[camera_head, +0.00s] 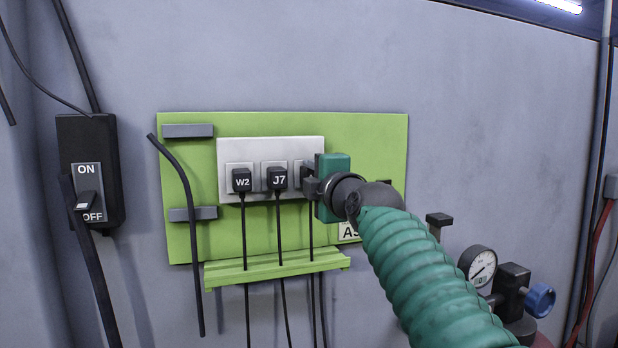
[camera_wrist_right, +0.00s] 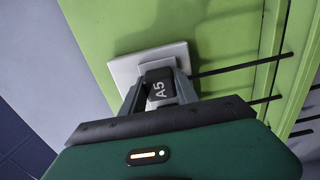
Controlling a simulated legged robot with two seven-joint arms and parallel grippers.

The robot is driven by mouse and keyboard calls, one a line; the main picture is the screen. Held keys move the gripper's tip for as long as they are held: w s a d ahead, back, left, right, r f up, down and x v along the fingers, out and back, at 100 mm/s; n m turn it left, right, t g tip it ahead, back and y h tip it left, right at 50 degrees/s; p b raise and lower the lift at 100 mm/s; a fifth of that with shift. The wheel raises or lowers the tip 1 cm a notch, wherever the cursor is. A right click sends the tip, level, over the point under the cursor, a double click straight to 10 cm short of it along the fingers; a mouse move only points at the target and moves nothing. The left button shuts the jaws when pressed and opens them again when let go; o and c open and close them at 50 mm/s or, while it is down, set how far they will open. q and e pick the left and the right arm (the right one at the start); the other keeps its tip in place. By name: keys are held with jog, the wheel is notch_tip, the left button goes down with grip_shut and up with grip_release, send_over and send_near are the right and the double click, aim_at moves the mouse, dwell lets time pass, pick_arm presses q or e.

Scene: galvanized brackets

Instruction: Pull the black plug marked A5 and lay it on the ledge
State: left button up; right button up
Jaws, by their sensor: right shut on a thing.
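The black plug marked A5 (camera_wrist_right: 159,90) shows in the right wrist view between the two grey fingers of my right gripper (camera_wrist_right: 158,84), which is shut on it. The plug is right at the white socket plate (camera_wrist_right: 125,68); I cannot tell how deep it sits. In the head view my right gripper (camera_head: 311,184) covers most of this plug and the third socket from the left. A cable hangs below it. The green ledge (camera_head: 276,265) runs along the lower part of the green board, below the sockets. My left gripper is not in view.
Plugs W2 (camera_head: 242,181) and J7 (camera_head: 277,178) sit to the left, their cables hanging past the ledge. A black ON/OFF switch box (camera_head: 107,155) is on the left wall. A gauge (camera_head: 478,265) and blue knob (camera_head: 540,300) stand at lower right.

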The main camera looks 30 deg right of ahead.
grip_shut()
jog(key=shift+s+a+f, duration=0.1)
jog(key=shift+s, duration=0.1)
jog(key=shift+b+v, duration=1.4)
jog(key=shift+v, duration=1.45)
